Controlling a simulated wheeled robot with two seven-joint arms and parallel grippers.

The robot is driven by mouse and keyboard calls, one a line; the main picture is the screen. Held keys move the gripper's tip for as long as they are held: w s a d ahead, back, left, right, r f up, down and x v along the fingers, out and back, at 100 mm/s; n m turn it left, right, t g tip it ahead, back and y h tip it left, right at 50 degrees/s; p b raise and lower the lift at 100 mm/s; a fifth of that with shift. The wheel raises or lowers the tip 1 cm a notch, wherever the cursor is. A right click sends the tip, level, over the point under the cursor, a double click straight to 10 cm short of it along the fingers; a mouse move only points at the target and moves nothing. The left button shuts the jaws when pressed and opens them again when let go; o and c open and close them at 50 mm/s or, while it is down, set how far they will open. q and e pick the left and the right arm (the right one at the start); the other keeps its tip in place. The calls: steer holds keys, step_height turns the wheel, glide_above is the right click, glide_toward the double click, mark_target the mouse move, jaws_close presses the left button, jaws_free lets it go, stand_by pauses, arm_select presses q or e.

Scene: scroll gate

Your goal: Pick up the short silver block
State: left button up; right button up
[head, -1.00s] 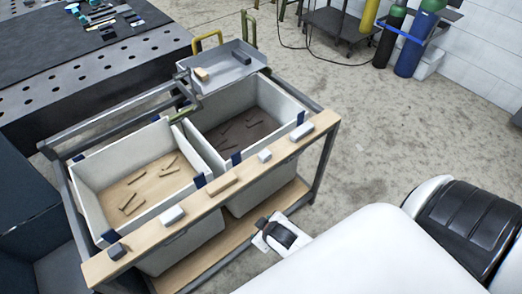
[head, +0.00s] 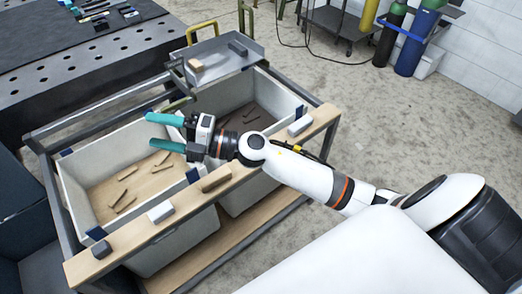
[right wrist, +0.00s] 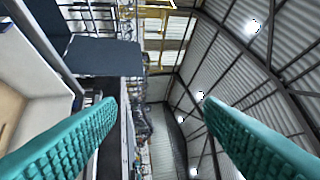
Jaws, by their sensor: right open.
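My right gripper (head: 158,132) is open and empty, its teal fingers pointing left above the near bin. In the right wrist view, the fingers (right wrist: 158,108) are wide apart with nothing between them. Pale silver-looking blocks lie on the wooden ledge: one (head: 161,212) left of the brown block (head: 215,180), another (head: 300,126) toward the ledge's right end. A shorter silver block stood between the brown block and the right-end one earlier; my right arm now covers that spot. My left gripper is not in view.
The ledge (head: 130,240) runs along the bins' front edge, with a dark grey block (head: 102,249) at its left end. Two bins (head: 72,185) hold several thin sticks. A metal tray (head: 215,72) behind holds a tan block (head: 195,65) and a dark one (head: 238,47).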

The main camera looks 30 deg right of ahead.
step_height(320, 180, down, 8)
steer(key=d+n+g+h, duration=0.2)
steer(key=n+g+h, duration=0.2)
steer(key=n+g, duration=0.6)
steer(key=d+f+g+h, duration=0.3)
steer(key=d+h, duration=0.9)
steer(key=d, duration=1.2)
step_height(320, 180, down, 6)
steer(key=shift+w+d+r, duration=0.1)
steer(key=shift+w+r, duration=0.05)
steer(key=shift+r, duration=0.05)
steer(key=shift+w+a+f, duration=0.15)
steer(key=shift+f, duration=0.85)
steer(key=shift+w+a+f, duration=0.1)
steer(key=shift+a+f, duration=0.05)
steer(key=shift+f, duration=0.8)
steer(key=shift+w+a+f, duration=0.15)
steer(key=shift+f, duration=0.85)
steer(key=c, duration=1.1)
steer(key=shift+r, duration=0.1)
